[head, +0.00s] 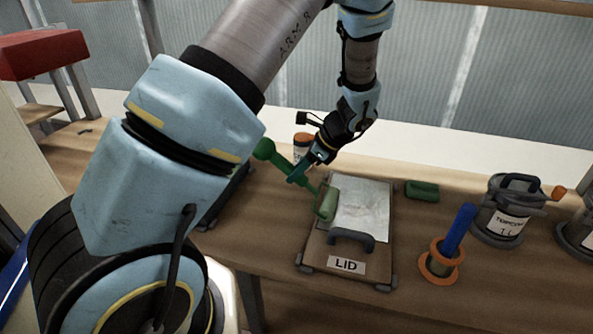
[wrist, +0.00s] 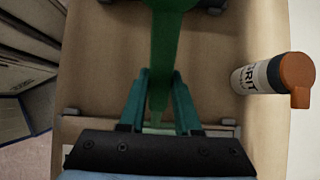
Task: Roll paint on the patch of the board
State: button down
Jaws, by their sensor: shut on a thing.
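My gripper (head: 296,177) is shut on the green handle of the paint roller (head: 327,201). In the wrist view, the teal fingers of my gripper (wrist: 160,82) stand on both sides of the green roller handle (wrist: 168,35). The roller's pale green head is at the left edge of the pale grey patch (head: 366,205). I cannot tell whether it touches the surface. The patch covers the upper part of a brown board (head: 318,252), which has a dark handle and a "LID" label at its near end. The roller head is hidden in the wrist view.
A white bottle with an orange cap (wrist: 262,78) stands behind my gripper. A green block (head: 422,190) lies right of the board. An orange-rimmed holder (head: 438,268) with a blue handle and a grey paint can (head: 507,222) stand further right on the wooden bench (head: 430,310).

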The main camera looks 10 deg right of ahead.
aim_at(308, 180)
jog(key=shift+d+f, duration=0.1)
jog(key=s+d, duration=0.1)
jog(key=d, duration=0.1)
jog(key=s+d+p, duration=0.1)
jog(key=shift+d, duration=0.35)
jog(key=shift+s+d, duration=0.15)
jog(key=shift+d, duration=0.15)
jog(key=shift+s+d+p, duration=0.15)
jog(key=shift+s+d, duration=0.45)
jog(key=shift+d, duration=0.4)
jog(key=shift+s+d+p, duration=0.15)
jog(key=shift+s+d, duration=0.45)
jog(key=shift+d, duration=0.35)
jog(key=d, duration=0.1)
jog(key=s+d, duration=0.2)
jog(key=d, duration=0.1)
jog(key=shift+s+d+p, duration=0.1)
jog(key=shift+p, duration=0.25)
